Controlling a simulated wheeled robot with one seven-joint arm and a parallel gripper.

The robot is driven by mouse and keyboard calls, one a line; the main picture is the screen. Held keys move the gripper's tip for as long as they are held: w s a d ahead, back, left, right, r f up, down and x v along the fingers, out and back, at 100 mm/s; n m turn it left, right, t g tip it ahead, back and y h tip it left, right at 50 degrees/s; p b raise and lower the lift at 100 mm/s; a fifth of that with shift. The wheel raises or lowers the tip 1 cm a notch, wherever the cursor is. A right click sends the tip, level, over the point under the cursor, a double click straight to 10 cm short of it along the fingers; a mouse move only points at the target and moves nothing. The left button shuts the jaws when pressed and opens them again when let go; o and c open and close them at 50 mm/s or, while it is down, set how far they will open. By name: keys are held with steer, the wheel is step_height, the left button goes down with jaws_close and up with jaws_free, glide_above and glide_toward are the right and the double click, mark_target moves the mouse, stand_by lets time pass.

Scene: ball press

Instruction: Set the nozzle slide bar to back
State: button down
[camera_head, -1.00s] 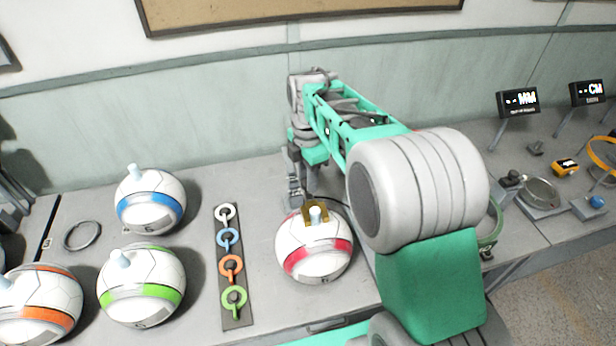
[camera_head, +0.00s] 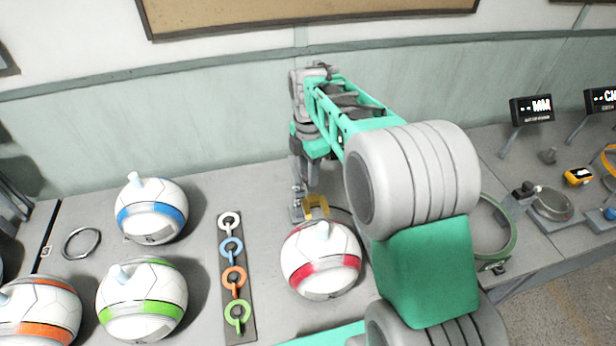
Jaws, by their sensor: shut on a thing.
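A gold U-shaped bar (camera_head: 316,207), which appears to be the nozzle slide bar, sits just behind the pale nozzle (camera_head: 323,229) on top of the red-striped ball (camera_head: 320,265). My gripper (camera_head: 298,207) is at the bar's left end, low over the table and behind the ball. It is shut on the bar, though the fingers are small in this view and the exact grip is hard to see. My arm hides the area right of the ball.
White balls with blue (camera_head: 152,208), green (camera_head: 141,300) and orange (camera_head: 40,312) stripes stand at left. A strip of coloured rings (camera_head: 248,330) lies between them and the red-striped ball. A green hoop (camera_head: 510,240) stands right of my arm.

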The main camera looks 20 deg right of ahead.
steer(key=w, duration=0.3)
steer(key=shift+w+d+p, duration=0.15)
steer(key=shift+p, duration=0.25)
steer(key=shift+w+r, duration=0.1)
steer(key=shift+w, duration=0.1)
steer(key=c, duration=1.1)
jaws_free()
steer(key=shift+w, duration=0.15)
steer(key=shift+o, duration=0.2)
step_height(320, 180, up, 8)
steer(key=b, duration=0.1)
